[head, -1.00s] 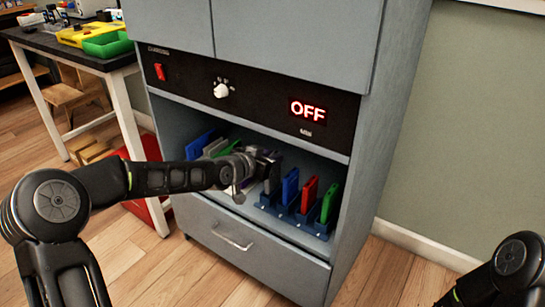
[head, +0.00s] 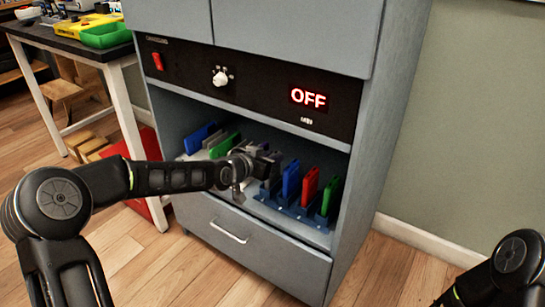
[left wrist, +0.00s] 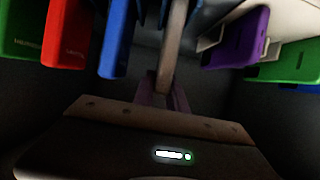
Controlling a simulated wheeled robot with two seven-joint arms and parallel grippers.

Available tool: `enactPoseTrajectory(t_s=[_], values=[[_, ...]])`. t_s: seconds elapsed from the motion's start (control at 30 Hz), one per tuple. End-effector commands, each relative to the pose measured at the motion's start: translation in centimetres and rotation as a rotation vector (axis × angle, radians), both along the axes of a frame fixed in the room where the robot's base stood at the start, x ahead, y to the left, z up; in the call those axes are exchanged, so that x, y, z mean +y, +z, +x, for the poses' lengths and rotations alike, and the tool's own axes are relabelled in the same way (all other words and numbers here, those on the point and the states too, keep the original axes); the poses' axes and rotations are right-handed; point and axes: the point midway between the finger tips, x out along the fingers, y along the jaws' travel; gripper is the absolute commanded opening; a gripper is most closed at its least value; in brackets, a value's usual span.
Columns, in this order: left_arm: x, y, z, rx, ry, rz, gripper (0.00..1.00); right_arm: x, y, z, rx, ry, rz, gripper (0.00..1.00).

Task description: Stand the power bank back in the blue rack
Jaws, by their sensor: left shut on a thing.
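The blue rack (head: 290,208) stands at the right of the cabinet's open shelf, holding a blue (head: 291,180), a red (head: 309,187) and a green (head: 329,196) slab upright. My left gripper (head: 265,164) is shut just left of the blue slab. In the left wrist view, a thin grey-brown slab, seemingly the power bank (left wrist: 175,45), shows edge-on in its jaws beside the rack's blue slab (left wrist: 115,40). Its lower end is hard to see, so I cannot tell whether it touches the rack. My right gripper is out of view.
Left of the gripper, more slabs stand on the shelf, including a blue one (head: 199,138) and a green one (head: 224,146). A purple one (left wrist: 240,40) shows in the left wrist view. The control panel (head: 255,85) above and cabinet side walls bound the shelf.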

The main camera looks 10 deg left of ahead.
Motion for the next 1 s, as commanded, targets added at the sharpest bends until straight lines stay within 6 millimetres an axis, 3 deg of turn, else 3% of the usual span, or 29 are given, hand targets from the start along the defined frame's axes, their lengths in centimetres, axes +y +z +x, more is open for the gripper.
enactPoseTrajectory(t_s=[0.9, 0.93, 1.0], values=[[0.00, -0.58, 0.05, -0.002, 0.000, 0.000, 0.00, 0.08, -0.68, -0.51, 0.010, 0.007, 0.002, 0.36], [0.00, -0.54, 0.06, -0.003, 0.001, 0.000, 0.19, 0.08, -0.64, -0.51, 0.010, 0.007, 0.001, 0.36], [0.00, -0.53, 0.05, -0.002, 0.001, 0.000, 0.24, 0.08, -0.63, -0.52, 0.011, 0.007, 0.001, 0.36]])
